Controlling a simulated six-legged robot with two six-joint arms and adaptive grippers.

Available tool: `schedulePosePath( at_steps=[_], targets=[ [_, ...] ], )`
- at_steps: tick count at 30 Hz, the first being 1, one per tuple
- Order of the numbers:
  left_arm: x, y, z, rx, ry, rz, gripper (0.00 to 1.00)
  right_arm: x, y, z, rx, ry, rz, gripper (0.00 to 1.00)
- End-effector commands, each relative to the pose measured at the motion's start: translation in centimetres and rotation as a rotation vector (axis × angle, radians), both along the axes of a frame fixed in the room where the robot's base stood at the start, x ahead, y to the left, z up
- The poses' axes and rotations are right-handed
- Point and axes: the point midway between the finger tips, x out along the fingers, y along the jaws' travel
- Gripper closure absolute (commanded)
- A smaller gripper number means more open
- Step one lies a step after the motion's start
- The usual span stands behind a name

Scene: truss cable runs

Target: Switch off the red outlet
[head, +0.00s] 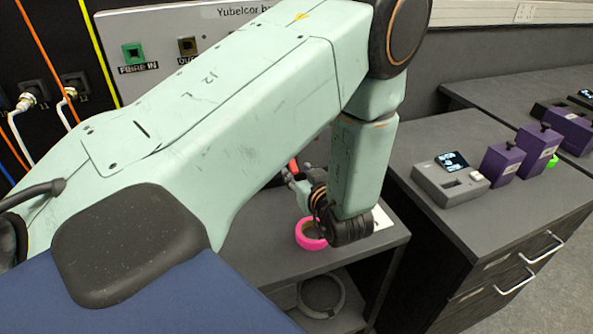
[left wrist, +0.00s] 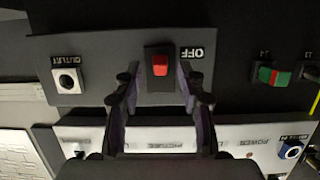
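The red switch (left wrist: 160,65) sits in a black frame on a dark grey panel (left wrist: 110,57) in the left wrist view. An upside-down OFF label (left wrist: 192,53) is beside it. In the head view the left gripper (head: 300,184) is partly hidden behind my arm. My right gripper is not in view.
In the head view, a pink ring (head: 310,243) lies on a grey shelf near my wrist. A grey device (head: 450,185) and purple boxes (head: 501,163) stand on the right cabinet.

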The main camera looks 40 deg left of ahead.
Motion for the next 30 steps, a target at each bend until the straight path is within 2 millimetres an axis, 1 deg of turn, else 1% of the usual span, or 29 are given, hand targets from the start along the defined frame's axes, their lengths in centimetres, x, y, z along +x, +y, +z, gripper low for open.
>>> schedulePosePath(
  at_steps=[1,6,12,18,30],
  targets=[
    [-0.3,-0.7,0.3,0.005,0.001,-0.005,0.60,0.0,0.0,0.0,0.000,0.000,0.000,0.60],
    [-1.2,-2.6,0.9,0.005,-0.001,-0.006,0.60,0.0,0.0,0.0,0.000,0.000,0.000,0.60],
    [-2.0,-4.0,1.4,0.002,-0.001,-0.003,0.60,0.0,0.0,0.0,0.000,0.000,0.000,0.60],
    [-2.4,-4.6,1.5,0.002,0.000,-0.001,0.60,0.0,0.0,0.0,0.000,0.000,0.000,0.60],
    [-2.4,-4.6,1.5,0.002,-0.001,0.000,0.60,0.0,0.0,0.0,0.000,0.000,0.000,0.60]
  ],
)
